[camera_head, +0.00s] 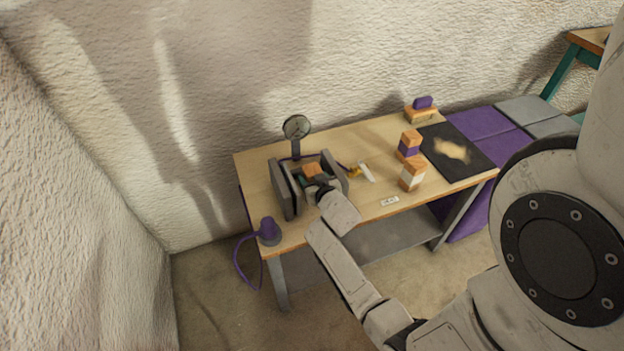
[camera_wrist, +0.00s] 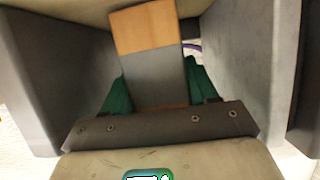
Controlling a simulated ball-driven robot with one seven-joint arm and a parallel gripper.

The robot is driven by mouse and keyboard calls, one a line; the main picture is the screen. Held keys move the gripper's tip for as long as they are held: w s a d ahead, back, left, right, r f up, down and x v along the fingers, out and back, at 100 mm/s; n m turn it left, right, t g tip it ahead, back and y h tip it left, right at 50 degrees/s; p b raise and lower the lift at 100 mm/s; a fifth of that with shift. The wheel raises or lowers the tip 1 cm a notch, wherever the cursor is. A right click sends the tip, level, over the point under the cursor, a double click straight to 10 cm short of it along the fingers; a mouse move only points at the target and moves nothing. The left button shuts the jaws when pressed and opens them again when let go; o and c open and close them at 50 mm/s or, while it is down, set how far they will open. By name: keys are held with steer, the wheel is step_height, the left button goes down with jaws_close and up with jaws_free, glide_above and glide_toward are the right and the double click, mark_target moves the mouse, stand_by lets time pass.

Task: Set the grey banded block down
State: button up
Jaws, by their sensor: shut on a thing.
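The grey banded block (camera_wrist: 150,75) has a light wood end and a wide grey band. In the wrist view it stands between my gripper's green fingers. My gripper (camera_wrist: 157,88) is shut on it. In the head view the block's orange-brown top (camera_head: 313,170) shows between two grey upright plates of a fixture on the table, and my gripper (camera_head: 312,184) reaches in from the front. The plates (camera_wrist: 240,50) rise on both sides of the block in the wrist view. The block's lower end is hidden, so I cannot tell whether it touches anything below.
A round gauge (camera_head: 297,127) stands behind the fixture (camera_head: 284,190). A purple-capped knob (camera_head: 268,230) with a cord is at the front left corner. Banded blocks (camera_head: 410,146) (camera_head: 412,175) and a dark mat (camera_head: 470,160) are to the right.

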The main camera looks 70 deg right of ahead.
steer(key=o, duration=1.4)
steer(key=shift+r, duration=0.1)
steer(key=p+v, duration=0.2)
steer(key=v, duration=1)
steer(key=w+a+f+n+g+y, duration=0.15)
steer(key=a+n+g+y, duration=0.45)
steer(key=a, duration=0.8)
steer(key=s+a+r+n+g+y, duration=0.1)
steer(key=s+a+n+g+y, duration=0.1)
steer(key=s+a, duration=0.4)
steer(key=a+n+y, duration=0.1)
steer(key=a+y, duration=0.1)
steer(key=a, duration=0.1)
steer(key=shift+a+r+n, duration=0.3)
steer(key=shift+a, duration=0.05)
